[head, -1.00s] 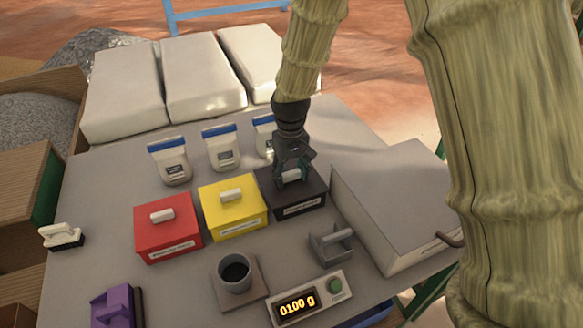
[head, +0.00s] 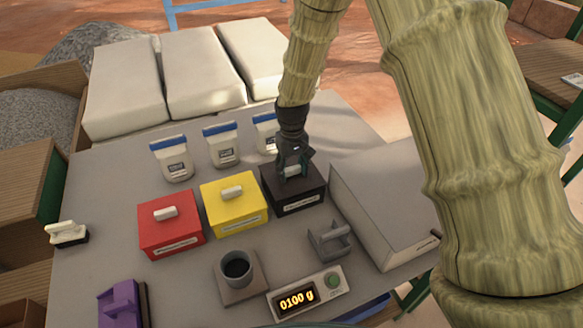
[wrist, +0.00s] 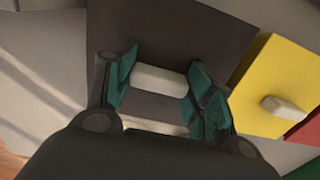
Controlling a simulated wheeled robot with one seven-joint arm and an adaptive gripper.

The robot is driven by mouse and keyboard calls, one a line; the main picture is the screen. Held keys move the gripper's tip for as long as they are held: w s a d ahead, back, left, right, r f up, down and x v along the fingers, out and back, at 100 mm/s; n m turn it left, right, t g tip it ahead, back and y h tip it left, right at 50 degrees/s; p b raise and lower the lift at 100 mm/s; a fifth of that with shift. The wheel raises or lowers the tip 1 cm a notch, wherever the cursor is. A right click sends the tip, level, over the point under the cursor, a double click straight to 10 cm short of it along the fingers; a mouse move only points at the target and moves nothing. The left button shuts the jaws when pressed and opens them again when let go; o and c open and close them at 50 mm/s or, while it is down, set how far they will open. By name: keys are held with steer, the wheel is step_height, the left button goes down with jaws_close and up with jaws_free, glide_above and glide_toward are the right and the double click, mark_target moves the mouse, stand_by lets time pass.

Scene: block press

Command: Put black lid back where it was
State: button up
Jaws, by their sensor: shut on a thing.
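The black lid (head: 306,182) sits on top of the black box (head: 300,205), which has a white label on its front. The lid looks level and in line with the box; any small gap under it is too fine to tell. My gripper (head: 293,170) is directly above the lid, pointing down, with its fingers shut on the lid's white handle. In the wrist view the white handle (wrist: 159,81) lies between the teal finger pads, with the dark lid top (wrist: 185,40) around it.
The yellow box (head: 236,208) stands close to the left of the black box, and the red box (head: 171,230) beyond it. A large grey case (head: 385,205) is close on the right. Pouches (head: 222,145) stand behind. A grey scoop (head: 329,240), cup (head: 237,270) and scale reading 0100 g (head: 307,294) are in front.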

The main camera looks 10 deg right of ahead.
mark_target(292, 168)
steer(key=shift+f, duration=0.45)
steer(key=o, duration=1.1)
steer(key=shift+r, duration=0.1)
steer(key=shift+r+b, duration=1.6)
steer(key=shift+r, duration=4.75)
